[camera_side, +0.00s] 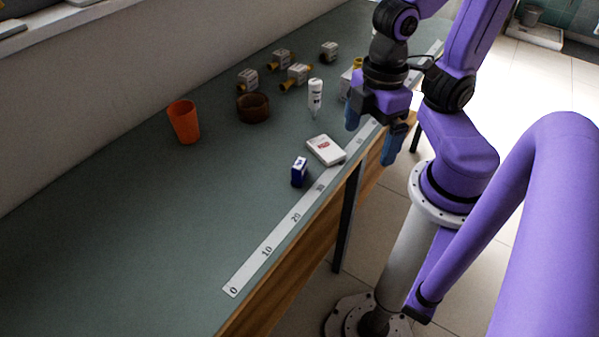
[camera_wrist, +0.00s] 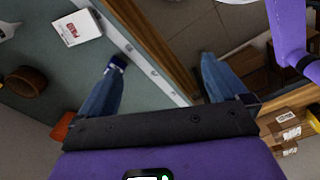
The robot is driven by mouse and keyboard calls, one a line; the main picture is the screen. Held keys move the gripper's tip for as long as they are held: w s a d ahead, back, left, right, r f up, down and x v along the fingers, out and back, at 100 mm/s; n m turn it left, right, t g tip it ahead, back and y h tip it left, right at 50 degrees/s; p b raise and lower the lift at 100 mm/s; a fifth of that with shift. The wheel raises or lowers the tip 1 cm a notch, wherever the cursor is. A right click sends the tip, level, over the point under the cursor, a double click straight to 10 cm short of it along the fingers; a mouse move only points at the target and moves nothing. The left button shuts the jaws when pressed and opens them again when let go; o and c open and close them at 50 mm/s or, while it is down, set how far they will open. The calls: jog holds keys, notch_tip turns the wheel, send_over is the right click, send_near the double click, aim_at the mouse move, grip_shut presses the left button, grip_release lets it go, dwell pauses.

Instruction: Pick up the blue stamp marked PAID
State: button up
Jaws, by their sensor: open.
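The small dark blue stamp (camera_side: 299,172) with a white patch stands on the bench near the ruler strip, in front of the white box. Its lettering is too small to read. In the wrist view the stamp (camera_wrist: 118,61) shows at the tip of the left finger, which hides part of it. My gripper (camera_side: 372,135) is open and empty, with its blue fingers wide apart. In the side view it is right of and beyond the stamp, by the bench's front edge. In the wrist view the bench edge runs between the fingers (camera_wrist: 162,64).
A white box with a red mark (camera_side: 325,150) lies beside the stamp. A white bottle (camera_side: 315,93), brown bowl (camera_side: 253,108), orange cup (camera_side: 184,121) and several boxes with brass fittings (camera_side: 297,75) stand farther off. A ruler strip (camera_side: 267,250) follows the front edge. The near-left bench is clear.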

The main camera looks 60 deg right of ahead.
jog(key=shift+c, duration=0.4)
jog(key=c, duration=0.6)
jog(key=n+t+h, duration=0.7)
jog(key=n+h, duration=0.5)
send_near(299, 169)
jog(key=x, duration=0.4)
jog(key=shift+w+a, duration=0.1)
jog(key=shift+w, duration=0.05)
jog(key=shift+x, duration=2.75)
